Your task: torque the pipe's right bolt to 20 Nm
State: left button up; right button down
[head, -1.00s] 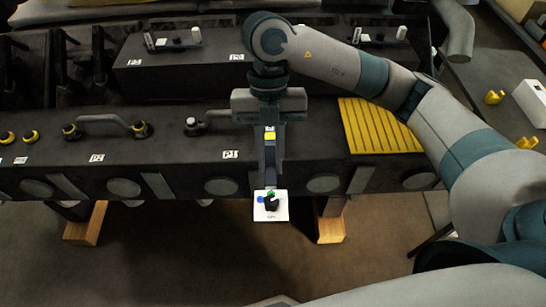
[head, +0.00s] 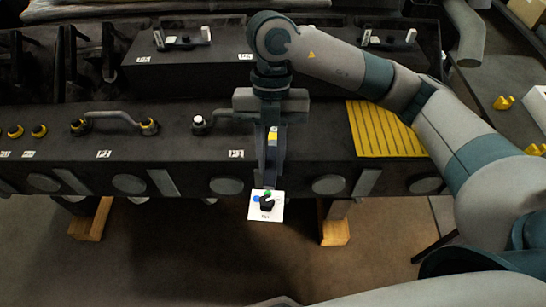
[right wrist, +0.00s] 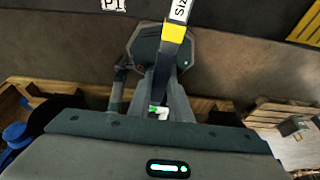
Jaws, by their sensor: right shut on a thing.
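My right gripper (head: 271,158) reaches over the engine block's front edge and is shut on a dark bar-shaped tool (right wrist: 169,62). The tool has a yellow band and a white label with partly readable lettering. A white panel (head: 276,213) with a black knob and blue and green spots shows at the near end of the tool, over the floor. The grey pipe by the P1 label (head: 236,154) has a pale-topped left fitting (head: 199,121). Its right end and right bolt are hidden behind my right arm. My left gripper is out of view.
Another pipe (head: 115,116) with yellow-ringed ends lies to the left on the dark block (head: 185,153). A yellow ribbed mat (head: 383,128) lies right of my gripper. Wooden supports (head: 334,228) stand under the block. Yellow parts (head: 503,102) sit on the right-hand bench.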

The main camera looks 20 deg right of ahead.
jog(key=shift+w+a+r, duration=0.1)
jog(key=shift+a, duration=0.2)
jog(key=shift+w+a+m, duration=0.1)
jog(key=shift+a+m, duration=0.1)
jog(key=shift+m, duration=0.1)
jog(key=shift+a, duration=0.1)
dwell(0.3)
jog(key=shift+w+a+m, duration=0.25)
jog(key=shift+a+m, duration=0.05)
jog(key=shift+w+a+m+y, duration=0.2)
jog(key=shift+a+m+y, duration=0.1)
jog(key=shift+a, duration=0.1)
dwell(0.4)
jog(key=shift+w+a+m, duration=0.35)
jog(key=shift+a+m, duration=0.05)
jog(key=shift+a, duration=0.1)
dwell(0.6)
jog(key=shift+w+a+t, duration=0.15)
jog(key=shift+a+t, duration=0.05)
jog(key=shift+t, duration=0.1)
jog(key=shift+w+a+m+y, duration=0.25)
jog(key=shift+a+m+y, duration=0.05)
jog(key=shift+m, duration=0.2)
jog(key=shift+w+a, duration=0.2)
dwell(0.5)
